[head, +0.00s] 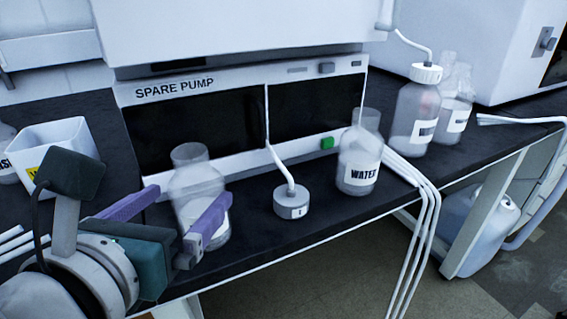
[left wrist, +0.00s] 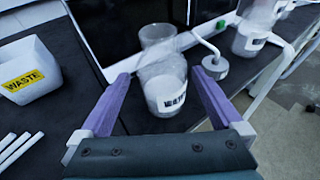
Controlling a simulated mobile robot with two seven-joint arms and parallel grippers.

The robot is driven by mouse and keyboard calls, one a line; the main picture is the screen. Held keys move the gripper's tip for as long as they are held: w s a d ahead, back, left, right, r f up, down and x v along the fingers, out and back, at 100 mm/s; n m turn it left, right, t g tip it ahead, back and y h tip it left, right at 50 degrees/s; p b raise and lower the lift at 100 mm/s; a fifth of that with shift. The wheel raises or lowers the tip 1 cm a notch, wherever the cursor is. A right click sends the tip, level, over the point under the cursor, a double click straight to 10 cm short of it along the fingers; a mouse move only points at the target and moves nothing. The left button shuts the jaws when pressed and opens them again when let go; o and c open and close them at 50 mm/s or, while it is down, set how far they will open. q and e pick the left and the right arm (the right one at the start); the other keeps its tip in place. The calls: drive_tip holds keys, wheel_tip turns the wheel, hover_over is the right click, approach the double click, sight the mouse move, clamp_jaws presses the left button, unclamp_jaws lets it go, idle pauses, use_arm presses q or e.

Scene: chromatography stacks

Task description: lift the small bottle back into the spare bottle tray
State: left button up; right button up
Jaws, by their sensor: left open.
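A clear, uncapped bottle (head: 197,180) with a white label stands on the dark bench in front of the spare pump. It also shows in the left wrist view (left wrist: 163,80), where its label is blurred. My left gripper (head: 186,203) is open, with its purple fingers on either side of this bottle. In the left wrist view the bottle stands between the fingers (left wrist: 161,86), with gaps showing at both sides. A similar uncapped bottle labelled WATER (head: 358,172) stands further right. I cannot make out which one the task names. I cannot identify the spare bottle tray. My right gripper is not in view.
A round white cap (head: 291,201) with a tube stands between the two bottles. The spare pump (head: 240,110) is close behind. A white waste bin (head: 55,145) is at left. A capped bottle (head: 415,110) and white tubes are at right. The bench's front edge is near.

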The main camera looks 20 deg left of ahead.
use_arm(q)
drive_tip(key=shift+x, duration=0.95)
drive_tip(key=b+x, duration=0.1)
drive_tip(key=x, duration=0.4)
drive_tip(key=shift+w+d+b, duration=0.1)
drive_tip(key=shift+w+b, duration=0.15)
drive_tip(key=shift+b, duration=0.05)
drive_tip(key=shift+s, duration=0.1)
drive_tip(key=c, duration=1.5)
